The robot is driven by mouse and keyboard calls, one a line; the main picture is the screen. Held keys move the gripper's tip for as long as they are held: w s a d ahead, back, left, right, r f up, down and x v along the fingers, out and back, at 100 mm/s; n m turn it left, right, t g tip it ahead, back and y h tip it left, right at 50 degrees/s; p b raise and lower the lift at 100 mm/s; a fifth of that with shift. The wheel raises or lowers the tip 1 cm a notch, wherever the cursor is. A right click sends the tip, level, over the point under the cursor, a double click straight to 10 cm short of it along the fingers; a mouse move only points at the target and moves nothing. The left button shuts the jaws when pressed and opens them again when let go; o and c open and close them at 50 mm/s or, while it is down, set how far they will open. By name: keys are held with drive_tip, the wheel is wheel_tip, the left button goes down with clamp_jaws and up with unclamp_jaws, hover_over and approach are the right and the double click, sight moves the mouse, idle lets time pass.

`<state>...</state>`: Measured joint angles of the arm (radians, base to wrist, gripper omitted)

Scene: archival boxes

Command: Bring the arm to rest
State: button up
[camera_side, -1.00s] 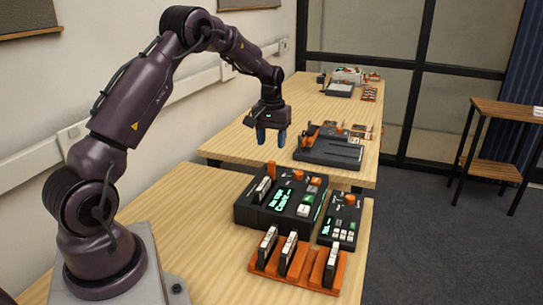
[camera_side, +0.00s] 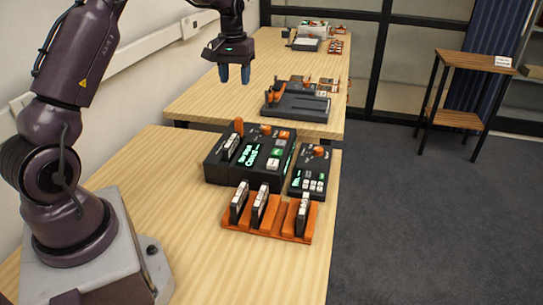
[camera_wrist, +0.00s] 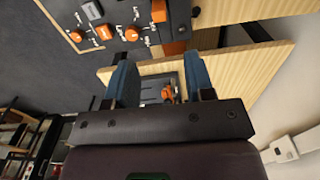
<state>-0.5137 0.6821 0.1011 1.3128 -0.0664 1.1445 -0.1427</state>
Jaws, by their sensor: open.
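My gripper (camera_side: 235,74) hangs from my dark purple arm with its blue fingers pointing down. In the wrist view the two blue fingers (camera_wrist: 162,82) are also spread with a clear gap. Part of a table and some black and orange gear show beyond the gap. The top of my arm is cut off by the side view's upper edge.
The black device (camera_side: 219,172) stands on the near table (camera_side: 150,180), beside a smaller black control box (camera_side: 309,178). An orange rack (camera_side: 287,230) with three upright cartridges stands in front. A flat black unit (camera_side: 300,106) sits on the far table (camera_side: 205,100). A wooden side table (camera_side: 475,60) stands right.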

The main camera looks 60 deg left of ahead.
drive_tip(key=s+d+r+m+t, duration=0.2)
drive_tip(key=s+d+r+m, duration=0.2)
drive_tip(key=s+d, duration=0.7)
drive_tip(key=s+d+r+m+t, duration=0.3)
drive_tip(key=s+d+r, duration=0.4)
drive_tip(key=s+d, duration=0.4)
drive_tip(key=d+m, duration=0.1)
drive_tip(key=d, duration=0.4)
drive_tip(key=shift+r+m+t, duration=0.2)
drive_tip(key=shift+m+t, duration=0.1)
drive_tip(key=shift+m, duration=0.1)
